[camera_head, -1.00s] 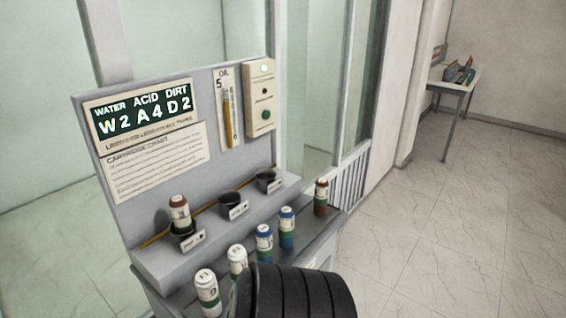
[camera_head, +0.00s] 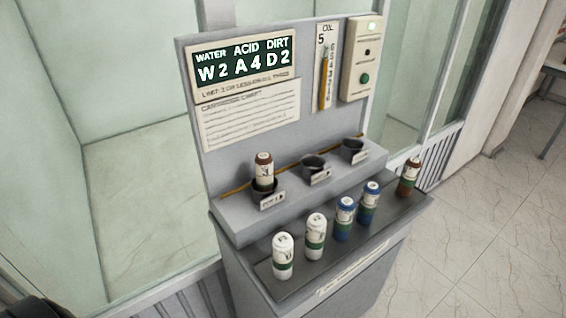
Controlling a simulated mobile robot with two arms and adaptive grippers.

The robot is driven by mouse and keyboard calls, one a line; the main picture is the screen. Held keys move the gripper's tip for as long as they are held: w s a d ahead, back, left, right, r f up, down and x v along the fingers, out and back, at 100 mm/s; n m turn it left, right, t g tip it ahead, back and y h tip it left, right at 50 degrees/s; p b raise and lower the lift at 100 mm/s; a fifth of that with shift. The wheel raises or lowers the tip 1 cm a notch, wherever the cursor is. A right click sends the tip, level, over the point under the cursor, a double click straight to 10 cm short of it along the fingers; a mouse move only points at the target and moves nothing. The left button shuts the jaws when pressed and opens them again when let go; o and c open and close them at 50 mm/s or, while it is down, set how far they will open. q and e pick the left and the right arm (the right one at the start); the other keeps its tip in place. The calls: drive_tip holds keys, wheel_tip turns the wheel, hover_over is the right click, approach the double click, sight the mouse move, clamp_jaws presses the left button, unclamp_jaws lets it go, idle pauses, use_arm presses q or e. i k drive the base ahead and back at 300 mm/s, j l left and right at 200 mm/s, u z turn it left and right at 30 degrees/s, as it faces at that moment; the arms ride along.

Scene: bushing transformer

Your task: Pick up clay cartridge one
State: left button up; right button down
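A cartridge with a brown cap and a white label (camera_head: 264,170) stands upright in the left cup of the grey machine's upper step. Another brown-capped cartridge (camera_head: 410,177) stands at the right end of the lower shelf. Two white cartridges (camera_head: 283,256) (camera_head: 315,237) and two blue-capped cartridges (camera_head: 345,218) (camera_head: 369,203) stand in a row to its left. Their labels are too small to read, so I cannot tell which is clay cartridge one.
The middle cup (camera_head: 313,166) and right cup (camera_head: 353,150) look empty. A display (camera_head: 243,65) reads water W2, acid A4, dirt D2. An oil gauge (camera_head: 325,70) and a box with a green button (camera_head: 362,60) are beside it. Open tiled floor (camera_head: 470,230) lies to the right.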

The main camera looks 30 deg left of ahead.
sight(264, 161)
drive_tip(key=u, duration=0.95)
